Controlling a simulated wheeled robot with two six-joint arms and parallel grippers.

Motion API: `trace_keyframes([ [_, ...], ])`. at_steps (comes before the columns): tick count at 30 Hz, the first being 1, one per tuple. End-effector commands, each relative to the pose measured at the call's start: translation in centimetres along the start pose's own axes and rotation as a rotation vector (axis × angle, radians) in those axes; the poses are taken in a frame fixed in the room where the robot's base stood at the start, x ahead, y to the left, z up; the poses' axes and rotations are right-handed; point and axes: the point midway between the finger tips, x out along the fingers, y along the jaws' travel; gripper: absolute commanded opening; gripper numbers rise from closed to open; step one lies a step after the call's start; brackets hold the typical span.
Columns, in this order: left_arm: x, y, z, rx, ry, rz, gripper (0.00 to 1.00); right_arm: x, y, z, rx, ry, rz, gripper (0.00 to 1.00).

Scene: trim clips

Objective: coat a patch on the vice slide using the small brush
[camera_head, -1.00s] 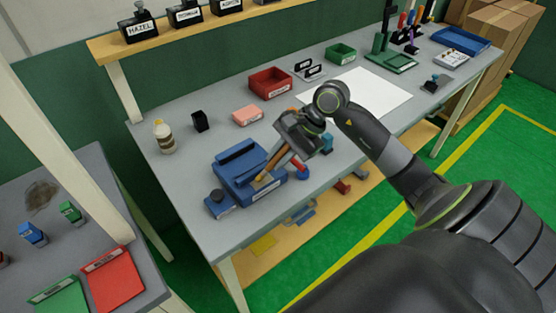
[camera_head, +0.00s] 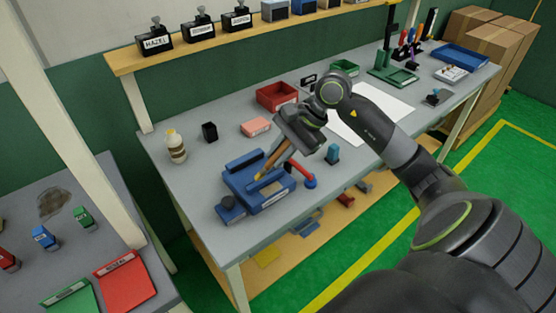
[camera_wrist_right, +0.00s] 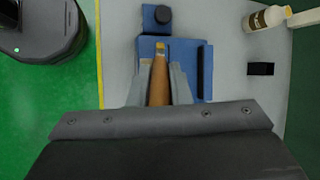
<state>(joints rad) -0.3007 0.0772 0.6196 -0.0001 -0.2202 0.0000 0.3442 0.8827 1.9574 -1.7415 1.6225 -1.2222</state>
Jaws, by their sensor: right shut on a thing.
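The blue vice (camera_head: 243,172) stands near the front edge of the grey bench, and its blue slide also shows in the right wrist view (camera_wrist_right: 182,50). My right gripper (camera_head: 279,150) is shut on the small brush (camera_head: 272,164), which has a brown wooden handle. In the right wrist view the brush (camera_wrist_right: 158,82) lies between the two fingers (camera_wrist_right: 157,85), its yellowish tip pointing at the vice. The tip is over or on the vice slide; I cannot tell whether it touches. My left gripper is out of view.
A bottle (camera_head: 175,146), a black block (camera_head: 209,131), a pink block (camera_head: 256,127) and a red bin (camera_head: 277,95) stand behind the vice. White paper (camera_head: 375,112) lies to the right.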

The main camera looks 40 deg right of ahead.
Motion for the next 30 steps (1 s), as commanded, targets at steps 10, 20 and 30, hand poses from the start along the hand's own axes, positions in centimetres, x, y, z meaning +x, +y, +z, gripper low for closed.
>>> trace_keyframes([
  [10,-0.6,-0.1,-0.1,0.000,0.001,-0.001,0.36,-1.9,-0.8,0.6,0.002,0.002,-0.001,0.00],
  [20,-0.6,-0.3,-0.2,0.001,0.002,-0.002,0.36,-1.9,-0.8,0.6,0.002,0.001,-0.001,0.00],
  [30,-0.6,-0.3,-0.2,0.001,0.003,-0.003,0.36,-1.9,-0.8,0.6,0.002,0.001,-0.001,0.00],
])
